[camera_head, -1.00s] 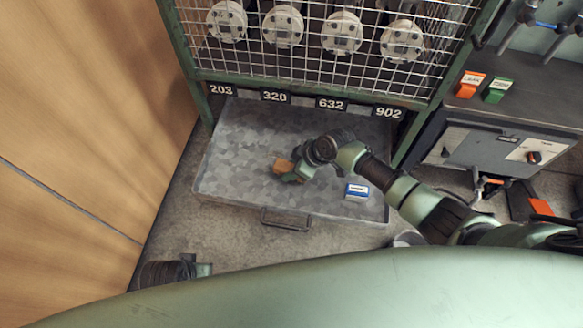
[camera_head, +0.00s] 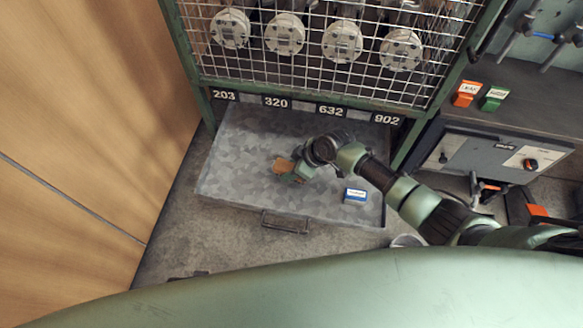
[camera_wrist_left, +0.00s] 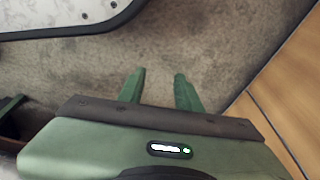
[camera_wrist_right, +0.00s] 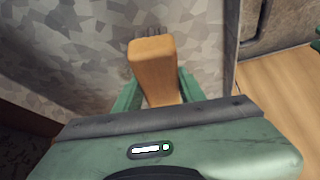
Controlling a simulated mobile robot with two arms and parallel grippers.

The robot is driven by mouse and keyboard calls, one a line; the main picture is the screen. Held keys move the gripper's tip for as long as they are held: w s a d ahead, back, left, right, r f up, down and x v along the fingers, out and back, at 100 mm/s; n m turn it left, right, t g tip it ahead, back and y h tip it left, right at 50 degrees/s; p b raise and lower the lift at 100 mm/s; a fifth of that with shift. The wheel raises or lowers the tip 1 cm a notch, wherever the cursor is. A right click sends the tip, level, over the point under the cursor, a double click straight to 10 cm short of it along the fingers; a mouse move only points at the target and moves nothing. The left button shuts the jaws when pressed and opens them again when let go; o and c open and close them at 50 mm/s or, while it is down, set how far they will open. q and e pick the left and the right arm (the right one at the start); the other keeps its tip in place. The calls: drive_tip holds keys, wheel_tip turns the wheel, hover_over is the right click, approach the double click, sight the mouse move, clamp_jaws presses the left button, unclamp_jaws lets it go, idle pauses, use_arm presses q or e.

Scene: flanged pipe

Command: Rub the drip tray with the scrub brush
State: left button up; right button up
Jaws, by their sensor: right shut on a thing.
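The drip tray (camera_head: 240,150) is a grey, mottled metal tray with a handle at its front, below the wire cage. My right gripper (camera_head: 291,175) is over the middle of the tray, shut on the scrub brush (camera_head: 283,165), which has a wooden body. In the right wrist view the wooden brush (camera_wrist_right: 154,65) stands between the green fingers (camera_wrist_right: 155,92), its dark bristles toward the tray surface; I cannot tell for sure whether they touch it. My left gripper (camera_wrist_left: 157,85) shows in the left wrist view, open and empty above the floor.
A small blue and white box (camera_head: 355,195) lies on the tray's right part. The wire cage (camera_head: 320,50) with several round flanges stands behind the tray. A wooden wall (camera_head: 80,120) is on the left. A grey control box (camera_head: 480,158) is on the right.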

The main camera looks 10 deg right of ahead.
drive_tip(key=shift+r+p, duration=0.35)
drive_tip(key=shift+r, duration=0.1)
use_arm(q)
drive_tip(key=s+f+p, duration=0.1)
drive_tip(key=s+f, duration=0.3)
drive_tip(key=f, duration=0.1)
drive_tip(key=shift+s, duration=0.15)
use_arm(e)
drive_tip(key=shift+r, duration=0.55)
use_arm(q)
drive_tip(key=shift+g, duration=0.3)
use_arm(e)
drive_tip(key=shift+r, duration=0.1)
